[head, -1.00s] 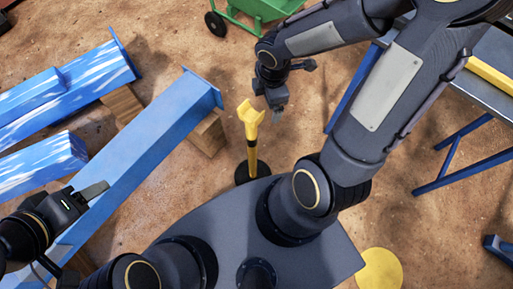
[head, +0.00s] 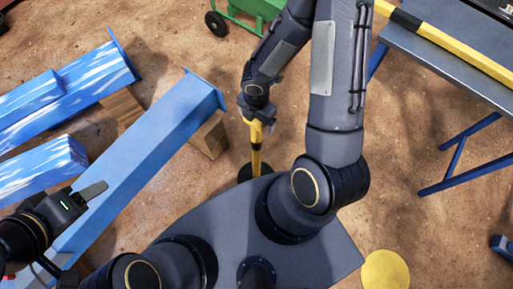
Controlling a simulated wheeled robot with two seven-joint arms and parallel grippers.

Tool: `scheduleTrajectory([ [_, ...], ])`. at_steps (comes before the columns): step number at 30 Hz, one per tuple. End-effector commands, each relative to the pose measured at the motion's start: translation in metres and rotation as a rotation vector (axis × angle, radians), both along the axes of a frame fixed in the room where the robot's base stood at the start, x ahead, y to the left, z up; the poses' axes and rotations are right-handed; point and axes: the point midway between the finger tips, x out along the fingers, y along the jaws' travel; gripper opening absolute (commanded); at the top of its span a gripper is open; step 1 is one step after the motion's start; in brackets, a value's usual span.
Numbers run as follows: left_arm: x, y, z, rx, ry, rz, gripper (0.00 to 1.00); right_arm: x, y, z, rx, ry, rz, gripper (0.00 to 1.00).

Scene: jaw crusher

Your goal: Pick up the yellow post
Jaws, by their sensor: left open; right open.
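The yellow post (head: 256,158) stands upright on a dark round base (head: 247,173) on the dirt floor, just in front of my body. My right gripper (head: 257,122) is at the top of the post, over its forked head. The gripper hides part of that head, and I cannot tell whether the fingers touch it. My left gripper (head: 88,196) is open and empty at the lower left, over the near part of a blue beam.
Blue beams (head: 140,150) lie on wooden blocks (head: 210,137) at the left. A green cart (head: 240,18) stands at the back. A grey table (head: 440,62) with blue legs and a yellow-black bar (head: 455,48) stands at the right. A yellow disc (head: 386,270) lies at the lower right.

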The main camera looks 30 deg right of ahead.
Motion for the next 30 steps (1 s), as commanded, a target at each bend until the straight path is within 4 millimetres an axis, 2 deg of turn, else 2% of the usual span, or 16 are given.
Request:
scheduleTrajectory([
  [6,0.0001,0.0000,0.0003,0.000,0.000,0.000,0.58,0.0003,-0.0001,-0.0003,0.000,-0.001,0.000,0.91],
  [27,0.0001,0.0000,0.0003,0.000,0.000,0.000,0.58,0.0003,-0.0001,0.0001,0.000,-0.001,-0.001,0.00],
  [30,0.0001,0.0000,0.0008,0.000,0.000,0.000,0.58,0.0012,0.0002,0.0013,0.001,-0.004,0.000,0.00],
])
